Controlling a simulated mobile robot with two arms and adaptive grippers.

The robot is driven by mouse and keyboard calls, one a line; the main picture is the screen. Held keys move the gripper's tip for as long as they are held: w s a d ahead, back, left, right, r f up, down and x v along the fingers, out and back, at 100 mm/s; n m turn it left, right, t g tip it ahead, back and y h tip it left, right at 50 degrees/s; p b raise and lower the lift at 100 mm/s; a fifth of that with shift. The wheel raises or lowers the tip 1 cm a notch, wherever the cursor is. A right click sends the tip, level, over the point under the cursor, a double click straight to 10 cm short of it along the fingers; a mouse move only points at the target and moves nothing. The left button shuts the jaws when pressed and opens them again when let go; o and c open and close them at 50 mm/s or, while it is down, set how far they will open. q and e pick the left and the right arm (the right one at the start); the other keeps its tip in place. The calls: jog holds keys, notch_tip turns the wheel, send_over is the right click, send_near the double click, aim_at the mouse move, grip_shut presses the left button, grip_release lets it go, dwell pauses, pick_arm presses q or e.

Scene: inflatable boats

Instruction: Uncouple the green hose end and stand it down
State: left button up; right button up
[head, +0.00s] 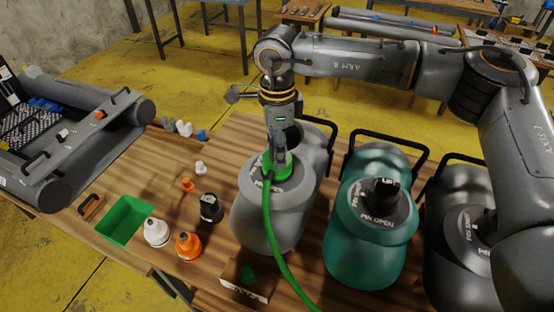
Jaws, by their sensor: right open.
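The green hose end (288,172) sits on the top of the grey canister (258,215), on the wooden table. Its green hose (271,235) runs down the canister's front and off the bottom edge. My right gripper (277,165) points down at the green hose end from above. Its jaws are open and overlap the hose end in the picture; I cannot tell whether they touch it. The gripper hides part of the hose end and the canister's top. My left gripper is not in view.
A teal canister (365,245) and a dark canister (455,255) stand to the right. A green tray (124,220), a white cap piece (156,232), an orange one (188,246) and a black one (211,208) lie left.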

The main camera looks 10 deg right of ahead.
jog(key=shift+c, duration=0.4)
grip_shut()
jog(key=shift+f+n+b, duration=0.1)
jog(key=shift+n+b, duration=0.25)
jog(key=shift+n, duration=1.75)
jog(key=shift+n+b, duration=0.55)
jog(key=shift+n, duration=1.45)
